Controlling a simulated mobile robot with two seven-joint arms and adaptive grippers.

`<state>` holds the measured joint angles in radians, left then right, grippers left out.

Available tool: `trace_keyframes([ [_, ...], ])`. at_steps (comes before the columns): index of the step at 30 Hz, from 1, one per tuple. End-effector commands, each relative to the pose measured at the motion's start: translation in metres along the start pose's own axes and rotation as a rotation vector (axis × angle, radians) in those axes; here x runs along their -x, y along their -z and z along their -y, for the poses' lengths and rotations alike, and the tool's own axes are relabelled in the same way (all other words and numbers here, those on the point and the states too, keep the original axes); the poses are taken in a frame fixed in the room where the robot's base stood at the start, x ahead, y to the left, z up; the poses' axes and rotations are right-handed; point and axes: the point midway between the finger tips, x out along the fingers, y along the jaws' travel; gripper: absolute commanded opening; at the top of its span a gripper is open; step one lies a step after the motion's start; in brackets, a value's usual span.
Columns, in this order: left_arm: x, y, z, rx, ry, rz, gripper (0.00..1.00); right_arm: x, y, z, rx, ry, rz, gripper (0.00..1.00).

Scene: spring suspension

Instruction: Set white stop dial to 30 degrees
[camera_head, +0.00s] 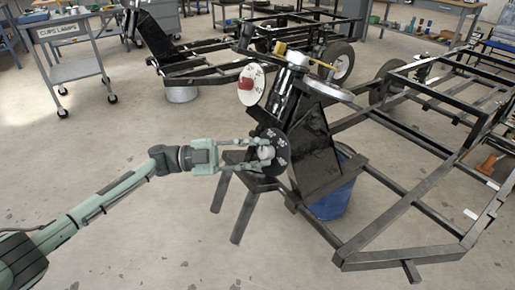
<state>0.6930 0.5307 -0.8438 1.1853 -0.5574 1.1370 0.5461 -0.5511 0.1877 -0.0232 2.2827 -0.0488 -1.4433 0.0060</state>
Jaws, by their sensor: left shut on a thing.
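My left gripper (262,152) reaches in from the left with its fingers closed around a pale white knob (267,154). The knob sits at the middle of a round black dial plate (281,147) with small light markings. The fingers partly cover the knob and the plate, and the markings are too small to read. My right gripper is not in view.
The dials are on a black suspension stand (316,145) at the front of a black trailer frame (405,258). A blue bucket (334,198) stands under it. Black legs (243,217) stick out below the gripper. Open floor lies left.

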Motion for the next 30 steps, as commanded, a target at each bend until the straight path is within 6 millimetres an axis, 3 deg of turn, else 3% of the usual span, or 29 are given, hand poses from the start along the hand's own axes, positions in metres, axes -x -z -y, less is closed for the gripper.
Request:
trace_keyframes([
  [21, 0.0000, -0.0001, -0.0006, 0.055, 0.054, 0.000, 0.00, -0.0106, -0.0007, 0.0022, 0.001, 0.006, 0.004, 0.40],
  [22, 0.0000, -0.0001, -0.0006, 0.055, 0.054, 0.000, 0.31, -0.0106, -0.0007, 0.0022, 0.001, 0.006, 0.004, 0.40],
  [27, -0.0001, 0.0000, -0.0007, 0.054, 0.054, 0.000, 0.49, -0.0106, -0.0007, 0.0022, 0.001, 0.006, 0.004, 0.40],
  [30, -0.0001, 0.0000, -0.0007, 0.054, 0.053, 0.000, 0.49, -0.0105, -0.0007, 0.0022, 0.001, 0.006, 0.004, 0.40],
])
